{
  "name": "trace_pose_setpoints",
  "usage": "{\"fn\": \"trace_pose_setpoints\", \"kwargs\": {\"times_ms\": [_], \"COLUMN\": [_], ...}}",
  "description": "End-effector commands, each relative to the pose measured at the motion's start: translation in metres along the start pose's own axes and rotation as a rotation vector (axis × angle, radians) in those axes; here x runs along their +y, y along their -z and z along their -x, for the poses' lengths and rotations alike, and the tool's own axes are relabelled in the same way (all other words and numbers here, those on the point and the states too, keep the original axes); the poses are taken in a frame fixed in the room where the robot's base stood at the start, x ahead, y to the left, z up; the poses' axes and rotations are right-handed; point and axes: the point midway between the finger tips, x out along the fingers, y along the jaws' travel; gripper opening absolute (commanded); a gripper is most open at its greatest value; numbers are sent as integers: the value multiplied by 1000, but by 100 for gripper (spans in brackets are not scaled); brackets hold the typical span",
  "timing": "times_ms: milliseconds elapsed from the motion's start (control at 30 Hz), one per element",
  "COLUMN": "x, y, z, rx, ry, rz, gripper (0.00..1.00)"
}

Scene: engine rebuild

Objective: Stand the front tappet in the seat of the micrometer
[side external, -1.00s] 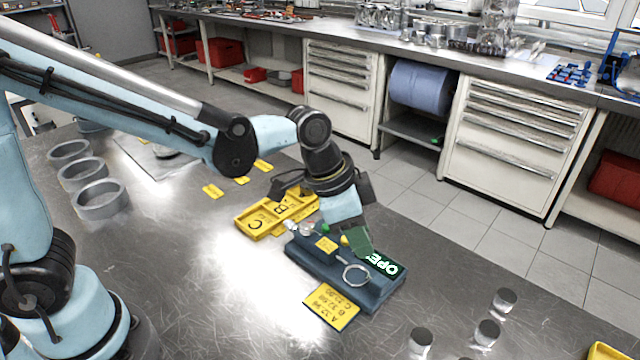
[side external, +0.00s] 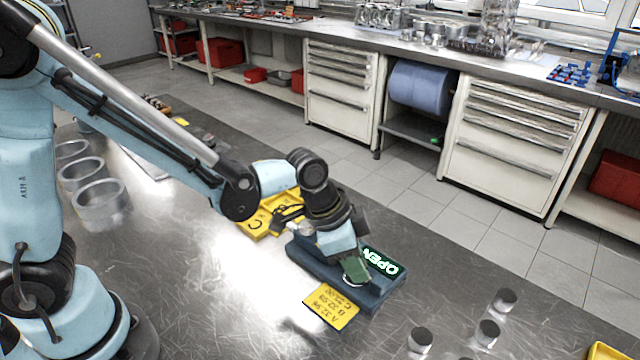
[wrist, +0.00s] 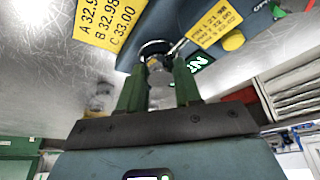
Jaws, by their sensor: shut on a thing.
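My gripper (side external: 355,270) points down at the micrometer's ring end. In the wrist view its green fingers (wrist: 158,82) are shut on a small shiny metal piece (wrist: 157,78), which I take as the tappet. It is close to the ring; I cannot tell whether it stands in the seat. The side view hides it behind the fingers.
A yellow card (side external: 330,306) with figures lies in front of the micrometer. Three short metal cylinders (side external: 487,332) stand at lower right, and several large metal rings (side external: 100,204) at left.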

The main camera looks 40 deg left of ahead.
Motion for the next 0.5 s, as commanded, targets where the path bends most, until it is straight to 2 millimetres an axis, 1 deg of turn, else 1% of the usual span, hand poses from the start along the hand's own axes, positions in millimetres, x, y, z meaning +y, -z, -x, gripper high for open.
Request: {"fn": "trace_pose_setpoints", "kwargs": {"times_ms": [167,467,500], "x": [0,0,0], "y": [-2,-2,-2], "z": [-4,-5,-4], "rx": [0,0,0], "ry": [0,0,0], "rz": [0,0,0], "gripper": [4,4,38]}}
